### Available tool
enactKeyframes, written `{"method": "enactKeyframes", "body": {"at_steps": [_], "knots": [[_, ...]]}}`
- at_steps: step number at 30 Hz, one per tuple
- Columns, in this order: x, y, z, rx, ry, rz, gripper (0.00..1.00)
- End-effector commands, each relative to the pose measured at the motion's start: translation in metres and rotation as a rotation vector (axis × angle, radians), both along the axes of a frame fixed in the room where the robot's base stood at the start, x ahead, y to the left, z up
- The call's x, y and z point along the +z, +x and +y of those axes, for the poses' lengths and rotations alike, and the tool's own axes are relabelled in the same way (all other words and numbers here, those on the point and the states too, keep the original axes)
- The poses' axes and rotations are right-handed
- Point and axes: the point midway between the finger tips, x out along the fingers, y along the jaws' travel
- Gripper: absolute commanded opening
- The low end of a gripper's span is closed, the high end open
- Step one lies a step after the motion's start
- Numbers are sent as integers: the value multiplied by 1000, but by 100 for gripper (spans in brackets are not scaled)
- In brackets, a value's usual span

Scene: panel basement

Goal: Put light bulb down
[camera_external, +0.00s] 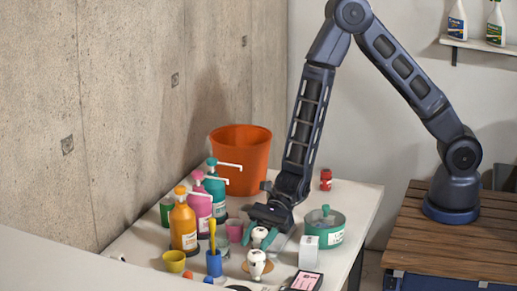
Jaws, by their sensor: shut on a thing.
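My gripper (259,238) points down over the white table, its teal fingers on either side of a small white rounded thing, which I take to be the light bulb (260,232). The gripper is shut on it. The bulb is small in the picture and partly hidden by the fingers and gripper body. I cannot tell whether its lower end touches the table. A second white rounded object (256,264) stands just in front of it, nearer the camera.
Pump bottles in orange (183,228), pink (200,206) and teal (216,188) stand left of the gripper. An orange bucket (241,158) is behind. A green pot (325,226) and white box (308,253) stand right. A blue cup (214,264) is front left. Free tabletop (350,197) shows at back right.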

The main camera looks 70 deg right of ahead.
Motion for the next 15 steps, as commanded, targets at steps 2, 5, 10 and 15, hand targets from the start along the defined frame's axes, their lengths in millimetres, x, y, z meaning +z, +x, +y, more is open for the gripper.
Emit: {"method": "enactKeyframes", "body": {"at_steps": [2,5,10,15], "knots": [[0,0,0,0,0,0,19],[-1,0,0,0,0,1,19],[-1,0,0,0,0,0,63],[-1,0,0,0,-1,1,63]]}}
